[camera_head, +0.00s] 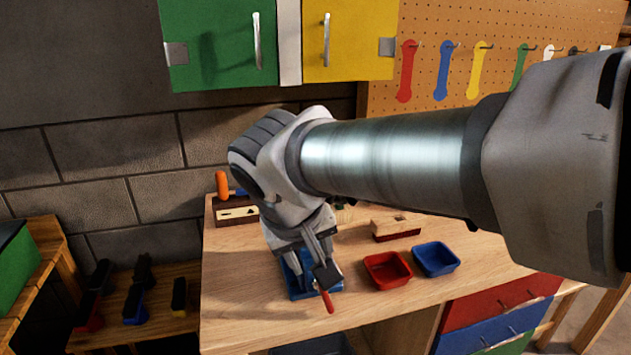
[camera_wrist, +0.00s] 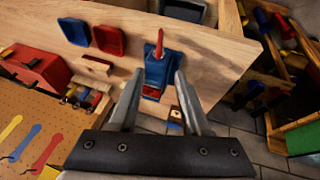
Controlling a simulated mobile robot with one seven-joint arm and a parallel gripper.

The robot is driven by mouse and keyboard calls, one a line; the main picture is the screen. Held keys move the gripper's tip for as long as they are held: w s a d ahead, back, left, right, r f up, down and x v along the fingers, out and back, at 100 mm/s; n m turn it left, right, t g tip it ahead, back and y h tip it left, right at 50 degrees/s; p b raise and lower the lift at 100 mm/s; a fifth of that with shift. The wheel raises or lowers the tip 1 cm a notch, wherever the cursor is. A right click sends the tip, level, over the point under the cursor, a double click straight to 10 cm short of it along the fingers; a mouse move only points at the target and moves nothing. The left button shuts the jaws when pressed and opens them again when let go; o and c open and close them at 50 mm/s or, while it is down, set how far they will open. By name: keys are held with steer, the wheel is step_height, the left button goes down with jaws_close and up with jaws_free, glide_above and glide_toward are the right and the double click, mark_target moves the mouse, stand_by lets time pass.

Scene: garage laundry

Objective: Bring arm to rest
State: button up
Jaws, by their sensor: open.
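My arm reaches in from the right of the head view, and my gripper (camera_head: 322,270) hangs over the wooden workbench (camera_head: 240,315). The fingers point down and are apart. In the wrist view my gripper (camera_wrist: 158,82) shows both fingers spread with nothing held between them. A blue vise-like tool (camera_head: 296,283) with a red handle (camera_head: 328,302) stands on the bench right at the fingers in the head view. It also shows beyond the fingertips in the wrist view (camera_wrist: 153,78). Whether a finger touches it I cannot tell.
A red bin (camera_head: 388,270) and a blue bin (camera_head: 436,259) sit right of the gripper. A wooden brush-like block (camera_head: 396,228) lies behind them. Green (camera_head: 217,50) and yellow (camera_head: 350,45) cabinets hang above. Tools hang on the pegboard (camera_head: 500,25). A low shelf (camera_head: 170,325) stands left.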

steer(key=s+d+r+m+p, duration=0.1)
steer(key=s+d+m+p, duration=0.1)
steer(key=s+d, duration=0.3)
steer(key=s+d+r+m+y+p, duration=0.1)
steer(key=s+d, duration=0.4)
steer(key=d, duration=0.5)
steer(key=shift+s+r+m+p, duration=0.4)
steer(key=shift+r+p, duration=0.25)
steer(key=shift+p, duration=0.55)
